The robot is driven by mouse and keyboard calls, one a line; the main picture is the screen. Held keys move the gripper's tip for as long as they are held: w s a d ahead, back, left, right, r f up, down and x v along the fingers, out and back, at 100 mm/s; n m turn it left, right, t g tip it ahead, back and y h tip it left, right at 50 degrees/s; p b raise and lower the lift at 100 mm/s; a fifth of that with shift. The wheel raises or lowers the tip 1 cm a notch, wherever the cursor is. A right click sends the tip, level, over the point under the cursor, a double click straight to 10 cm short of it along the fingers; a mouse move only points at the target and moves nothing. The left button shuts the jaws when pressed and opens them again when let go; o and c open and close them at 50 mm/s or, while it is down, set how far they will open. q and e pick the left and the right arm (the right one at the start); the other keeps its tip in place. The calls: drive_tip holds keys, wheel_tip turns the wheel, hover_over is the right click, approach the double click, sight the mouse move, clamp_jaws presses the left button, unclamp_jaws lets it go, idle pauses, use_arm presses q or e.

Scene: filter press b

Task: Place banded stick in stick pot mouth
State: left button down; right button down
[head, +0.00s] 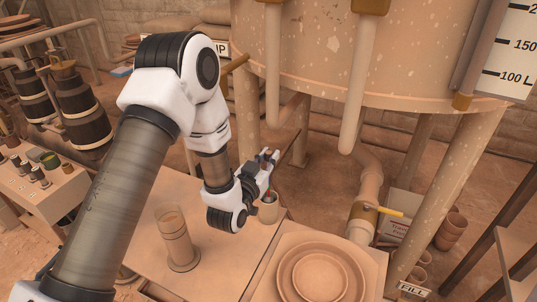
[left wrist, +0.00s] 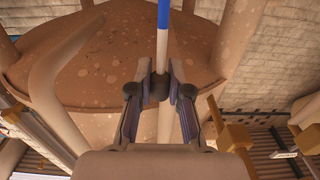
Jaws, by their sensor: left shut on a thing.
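My left gripper (head: 268,160) reaches in from the left over the wooden table. In the left wrist view its two fingers (left wrist: 160,88) are closed on the banded stick (left wrist: 163,45). The stick shows a blue band above a white length and runs out of the top of that view. A small clay-coloured pot (head: 268,210), seemingly the stick pot, stands near the table's far right corner, just below the gripper in the picture. Something small and reddish shows at its mouth, partly hidden by the gripper. I cannot tell whether the stick touches the pot. My right gripper is not in view.
A tall clear cylinder (head: 177,240) stands on the table (head: 222,262) left of the pot. Round stacked plates (head: 320,272) lie at the front right. A large tank (head: 330,60) on legs and a pipe with a yellow-handled valve (head: 378,209) stand behind.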

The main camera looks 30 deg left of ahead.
use_arm(q)
wheel_tip(320, 180, down, 2)
drive_tip(key=shift+b, duration=0.45)
drive_tip(key=c, duration=1)
unclamp_jaws()
drive_tip(key=shift+s, duration=0.1)
drive_tip(key=s, duration=1)
drive_tip(key=shift+d, duration=0.25)
drive_tip(key=shift+w, duration=0.1)
